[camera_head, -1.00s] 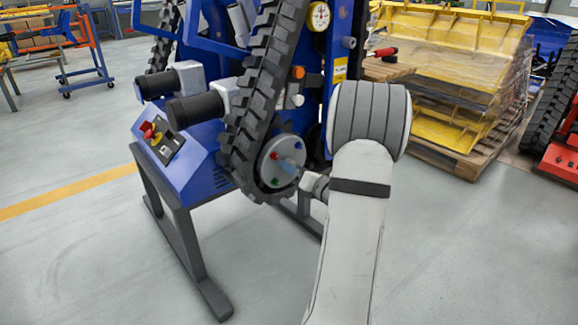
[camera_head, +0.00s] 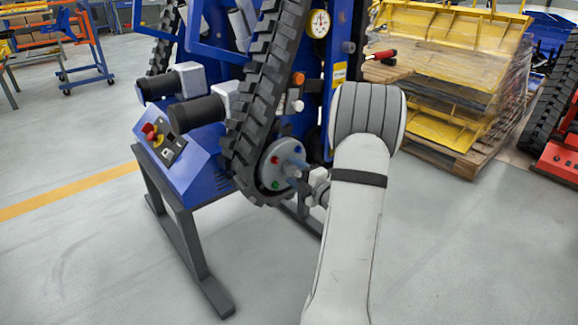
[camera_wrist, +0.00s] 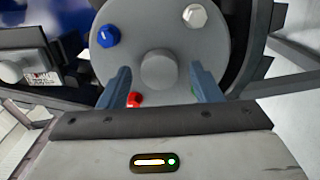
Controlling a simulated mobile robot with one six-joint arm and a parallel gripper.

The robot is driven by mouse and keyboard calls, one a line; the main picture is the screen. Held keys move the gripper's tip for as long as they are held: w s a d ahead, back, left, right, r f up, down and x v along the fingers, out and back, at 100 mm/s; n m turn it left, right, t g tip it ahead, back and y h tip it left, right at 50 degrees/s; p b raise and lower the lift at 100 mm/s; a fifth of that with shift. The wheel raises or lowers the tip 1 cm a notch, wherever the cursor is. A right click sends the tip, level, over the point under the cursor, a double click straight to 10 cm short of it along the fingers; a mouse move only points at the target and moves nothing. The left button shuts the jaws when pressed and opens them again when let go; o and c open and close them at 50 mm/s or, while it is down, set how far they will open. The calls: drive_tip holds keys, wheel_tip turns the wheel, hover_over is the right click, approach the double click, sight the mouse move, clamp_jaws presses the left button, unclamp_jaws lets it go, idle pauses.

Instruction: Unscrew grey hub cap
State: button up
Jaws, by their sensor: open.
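The grey hub disc (camera_wrist: 128,60) fills the upper middle of the wrist view. A plain round grey boss (camera_wrist: 159,70) stands at its centre, and a pale grey hexagonal cap (camera_wrist: 196,16) is at its upper right. A blue cap (camera_wrist: 108,36) is at upper left, a red cap (camera_wrist: 134,99) at lower left, and a green cap is mostly hidden behind the right finger. My gripper (camera_wrist: 161,84) is open and empty, its fingers to left and right of the boss in the picture. Whether they reach around it I cannot tell. In the head view, my gripper (camera_head: 298,165) is in front of the hub.
A black rubber track (camera_head: 250,115) runs up from the hub on the blue machine. A control box (camera_head: 170,145) with a red knob is at left. A pallet of yellow parts (camera_head: 450,80) stands behind at right. The floor in front is clear.

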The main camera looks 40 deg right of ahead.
drive_tip(key=m, duration=0.1)
drive_tip(key=m+p, duration=0.1)
drive_tip(key=m, duration=0.1)
drive_tip(key=m+p, duration=0.1)
drive_tip(key=shift+r, duration=0.25)
drive_tip(key=m+p, duration=0.1)
drive_tip(key=m, duration=0.1)
drive_tip(key=shift+f+m, duration=0.15)
drive_tip(key=shift+m, duration=0.25)
drive_tip(key=shift+m+p, duration=0.75)
drive_tip(key=shift+m, duration=0.15)
drive_tip(key=m+p, duration=0.2)
drive_tip(key=m, duration=0.1)
drive_tip(key=m+p, duration=0.1)
drive_tip(key=m, duration=0.1)
drive_tip(key=shift+r+m+p, duration=0.2)
drive_tip(key=shift+m+p, duration=0.15)
drive_tip(key=shift+m, duration=0.05)
drive_tip(key=shift+f+m+p, duration=0.2)
drive_tip(key=shift+m+p, duration=0.15)
drive_tip(key=shift+m, duration=0.75)
drive_tip(key=shift+c, duration=0.2)
